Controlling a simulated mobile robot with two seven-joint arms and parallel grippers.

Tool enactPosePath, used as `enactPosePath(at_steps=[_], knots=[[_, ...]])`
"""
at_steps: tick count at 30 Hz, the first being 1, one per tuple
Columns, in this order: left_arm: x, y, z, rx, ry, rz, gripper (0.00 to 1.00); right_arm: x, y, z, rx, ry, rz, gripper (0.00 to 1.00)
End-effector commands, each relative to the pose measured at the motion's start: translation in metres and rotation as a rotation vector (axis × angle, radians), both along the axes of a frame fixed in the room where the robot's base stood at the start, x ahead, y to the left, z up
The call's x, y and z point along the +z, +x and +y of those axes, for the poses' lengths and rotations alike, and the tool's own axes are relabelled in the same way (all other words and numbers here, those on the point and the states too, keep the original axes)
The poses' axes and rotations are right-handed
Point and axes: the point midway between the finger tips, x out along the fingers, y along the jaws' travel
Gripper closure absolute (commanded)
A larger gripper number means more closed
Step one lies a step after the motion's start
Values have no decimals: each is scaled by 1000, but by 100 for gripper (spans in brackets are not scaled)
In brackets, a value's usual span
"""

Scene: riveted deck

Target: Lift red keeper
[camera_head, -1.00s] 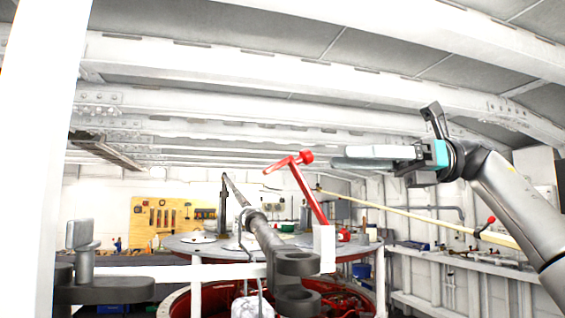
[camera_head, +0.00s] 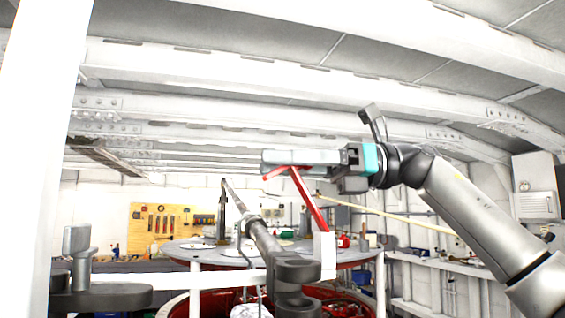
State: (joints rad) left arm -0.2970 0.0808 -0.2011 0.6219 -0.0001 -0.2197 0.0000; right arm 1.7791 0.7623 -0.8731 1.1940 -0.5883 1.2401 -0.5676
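The red keeper (camera_head: 311,203) is a slanted red lever with a crosspiece at its top, standing from a white bracket near the middle of the view. My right gripper (camera_head: 268,160) reaches in from the right, fingers pointing left, across the top of the keeper. Its fingers hide the round red end of the crosspiece; the crosspiece's left tip shows just below them. I cannot tell whether the fingers touch the keeper or are only in front of it. The fingers show side-on, so their opening is not clear.
A round grey table (camera_head: 215,252) stands behind the keeper, with a long dark bar (camera_head: 247,220) slanting in front of it. A yellow tool board (camera_head: 165,221) hangs on the back wall. A pale pole (camera_head: 405,214) slants at the right. White beams run overhead.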

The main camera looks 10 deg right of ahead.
Motion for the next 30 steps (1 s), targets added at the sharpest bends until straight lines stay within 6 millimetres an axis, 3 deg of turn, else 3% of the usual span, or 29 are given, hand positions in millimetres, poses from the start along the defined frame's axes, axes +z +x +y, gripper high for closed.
enactPosePath(at_steps=[1,14,30], knots=[[0,-1,0,0,-1,2,50,0,0,0,0,0,0,53],[0,-4,-1,1,-1,6,50,0,0,-1,-1,1,0,100],[0,-4,0,2,-1,7,50,0,1,-1,-5,1,-1,100]])
